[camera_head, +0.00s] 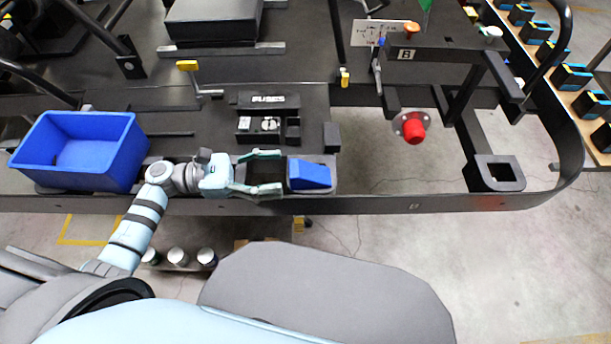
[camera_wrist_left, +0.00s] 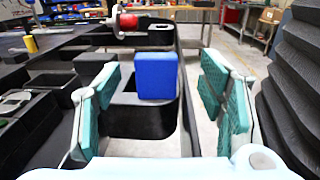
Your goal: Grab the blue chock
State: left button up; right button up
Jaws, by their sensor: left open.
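The blue chock (camera_head: 309,174) sits on a black holder at the front edge of the kart stand. My left gripper (camera_head: 268,172) is open, its two teal fingers pointing right toward the chock. In the head view the fingertips stop just short of it. In the left wrist view the blue chock (camera_wrist_left: 156,75) stands upright between and beyond the open fingers (camera_wrist_left: 160,95); no finger appears to touch it. My right gripper is not in view.
A blue bin (camera_head: 80,150) stands left of the gripper. A black tray (camera_head: 268,125) with small parts lies behind it. A red knob (camera_head: 413,130) is to the right. The stand's dark rail (camera_head: 400,205) runs along the front.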

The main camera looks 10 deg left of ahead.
aim_at(295, 168)
pick_arm(q)
jog(key=x, duration=0.5)
jog(key=shift+w+a, duration=0.2)
jog(key=shift+w, duration=0.15)
jog(key=shift+d, duration=0.3)
jog(key=shift+s, duration=0.15)
jog(key=c, duration=1.3)
